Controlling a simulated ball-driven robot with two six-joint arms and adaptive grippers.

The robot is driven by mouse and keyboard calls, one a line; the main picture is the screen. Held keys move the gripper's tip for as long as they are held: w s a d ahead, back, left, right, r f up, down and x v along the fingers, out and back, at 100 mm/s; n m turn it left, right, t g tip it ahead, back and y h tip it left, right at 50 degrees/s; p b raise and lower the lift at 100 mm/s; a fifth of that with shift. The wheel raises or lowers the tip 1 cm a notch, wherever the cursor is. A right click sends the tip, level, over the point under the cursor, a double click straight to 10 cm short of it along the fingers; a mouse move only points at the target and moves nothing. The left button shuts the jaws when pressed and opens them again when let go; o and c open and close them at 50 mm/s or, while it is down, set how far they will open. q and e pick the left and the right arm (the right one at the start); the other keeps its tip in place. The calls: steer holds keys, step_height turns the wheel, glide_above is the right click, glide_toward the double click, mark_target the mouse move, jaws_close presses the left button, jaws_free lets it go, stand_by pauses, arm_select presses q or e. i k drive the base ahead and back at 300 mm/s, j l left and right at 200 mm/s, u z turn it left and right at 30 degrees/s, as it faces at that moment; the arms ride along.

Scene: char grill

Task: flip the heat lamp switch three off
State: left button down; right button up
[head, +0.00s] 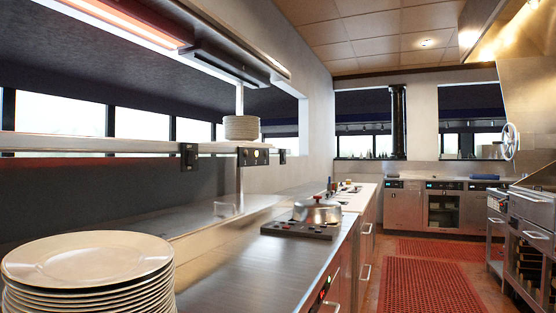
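A glowing heat lamp (122,20) hangs at the top left under the overhead hood. A small dark control panel (254,157) with several knobs or switches is fixed on the shelf edge left of centre. A dark box (188,156), perhaps an outlet or switch, sits on the same edge to its left, and another small one (282,157) to its right. I cannot tell which is switch three, nor the position of any switch. Neither of my grippers is in view.
A tall stack of white plates (88,262) stands at the near left of the steel counter (225,275). A lidded pan (317,210) is on a dark burner unit (300,229). Smaller plates (241,127) are on the shelf. Red mats (430,286) cover the open aisle at right.

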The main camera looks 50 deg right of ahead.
mark_target(190, 153)
steer(key=z, duration=0.95)
steer(key=l+u, duration=0.1)
steer(key=u, duration=0.25)
steer(key=i+l+u, duration=0.1)
steer(key=u, duration=0.3)
steer(key=l+u, duration=0.2)
steer(key=u, duration=0.15)
steer(key=l+u, duration=0.2)
steer(key=l, duration=0.35)
steer(key=k+l+u, duration=0.2)
steer(key=l, duration=0.35)
steer(key=l+u, duration=0.2)
steer(key=l, duration=0.35)
